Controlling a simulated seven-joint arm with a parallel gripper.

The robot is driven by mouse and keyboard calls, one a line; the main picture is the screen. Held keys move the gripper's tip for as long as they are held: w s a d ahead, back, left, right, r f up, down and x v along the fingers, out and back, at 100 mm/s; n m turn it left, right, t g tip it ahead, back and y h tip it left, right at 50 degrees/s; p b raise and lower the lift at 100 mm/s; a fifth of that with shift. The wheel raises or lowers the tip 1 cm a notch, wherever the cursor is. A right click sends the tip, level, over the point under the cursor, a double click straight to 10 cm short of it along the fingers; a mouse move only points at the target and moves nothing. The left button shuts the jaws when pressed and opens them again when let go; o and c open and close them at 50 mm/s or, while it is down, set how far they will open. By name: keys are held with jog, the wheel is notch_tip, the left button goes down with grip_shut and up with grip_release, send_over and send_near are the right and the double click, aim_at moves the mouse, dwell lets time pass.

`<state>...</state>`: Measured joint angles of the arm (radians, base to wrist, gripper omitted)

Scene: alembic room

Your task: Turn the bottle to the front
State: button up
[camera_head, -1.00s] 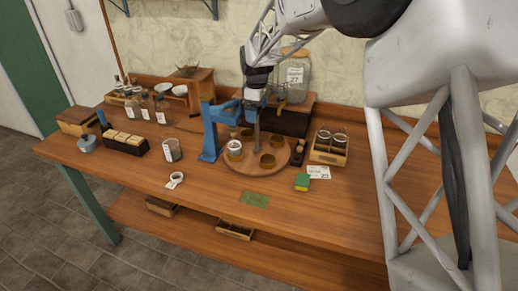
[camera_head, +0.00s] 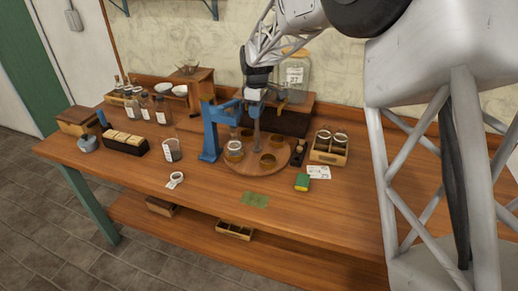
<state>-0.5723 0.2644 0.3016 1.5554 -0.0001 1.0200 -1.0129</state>
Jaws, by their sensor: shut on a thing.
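A round wooden turntable (camera_head: 247,168) sits in the middle of the bench. A small amber bottle or jar with a pale top (camera_head: 234,149) stands at its left front, close to the blue stand (camera_head: 210,140). Several dark round holders (camera_head: 267,161) are spread around the turntable. A grey upright post (camera_head: 257,135) rises from its centre. My gripper (camera_head: 257,96) is above the turntable at the top of the post and appears shut on it. The fingertips are small and partly hidden by the blue stand's arm.
A wooden box with two jars (camera_head: 329,148) stands right of the turntable. A large glass jar (camera_head: 293,77) stands behind.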

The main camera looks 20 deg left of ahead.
jog(key=n, duration=0.4)
jog(key=shift+n, duration=0.9)
jog(key=n, duration=0.3)
jog(key=shift+n, duration=1.5)
